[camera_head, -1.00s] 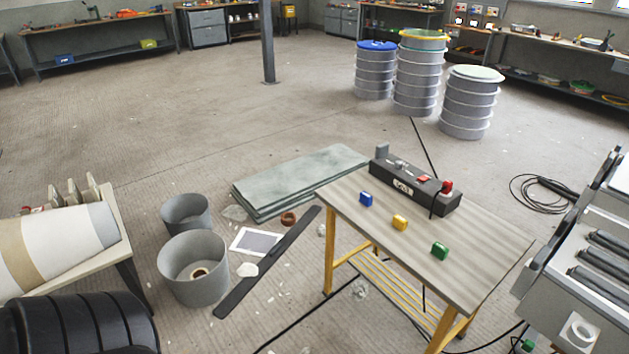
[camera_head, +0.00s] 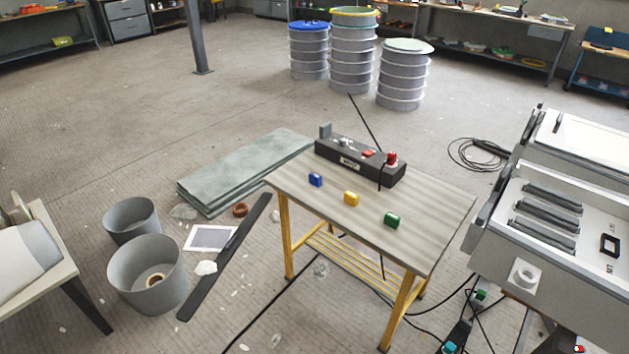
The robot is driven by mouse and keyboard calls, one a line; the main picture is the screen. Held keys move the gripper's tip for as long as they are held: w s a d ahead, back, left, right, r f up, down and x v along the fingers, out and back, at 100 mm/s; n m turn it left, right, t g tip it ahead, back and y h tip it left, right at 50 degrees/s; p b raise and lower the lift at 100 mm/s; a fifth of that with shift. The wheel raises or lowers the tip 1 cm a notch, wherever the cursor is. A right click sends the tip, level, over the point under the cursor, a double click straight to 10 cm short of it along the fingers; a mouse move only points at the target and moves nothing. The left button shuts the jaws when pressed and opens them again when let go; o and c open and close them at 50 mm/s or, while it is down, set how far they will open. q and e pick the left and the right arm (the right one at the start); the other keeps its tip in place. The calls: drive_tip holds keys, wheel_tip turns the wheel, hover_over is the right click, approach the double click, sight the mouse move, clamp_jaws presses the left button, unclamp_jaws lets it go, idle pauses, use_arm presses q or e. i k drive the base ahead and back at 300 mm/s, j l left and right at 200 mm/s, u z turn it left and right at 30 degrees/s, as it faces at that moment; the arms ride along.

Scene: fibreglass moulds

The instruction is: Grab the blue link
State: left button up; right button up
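The blue link (camera_head: 316,179) is a small blue block near the left edge of the wooden table top (camera_head: 436,214). A yellow link (camera_head: 351,198) and a green link (camera_head: 392,219) lie in a diagonal row to its right and nearer to me. The links stand apart from each other and nothing covers the blue one. Neither of my grippers shows in the head view.
A dark box with a red button (camera_head: 358,161) stands along the table's back edge. Grey buckets (camera_head: 148,275), a dark bar (camera_head: 222,262) and green slabs (camera_head: 245,170) lie on the floor to the left. A grey machine (camera_head: 545,235) stands right. Cables cross the floor.

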sight(316, 180)
drive_tip(key=i+j+z, duration=0.1)
drive_tip(key=i+j, duration=0.55)
drive_tip(key=i+j+z, duration=0.1)
drive_tip(key=i+j, duration=0.6)
drive_tip(key=i+j+z, duration=0.1)
drive_tip(key=i+j, duration=0.55)
drive_tip(key=j, duration=0.15)
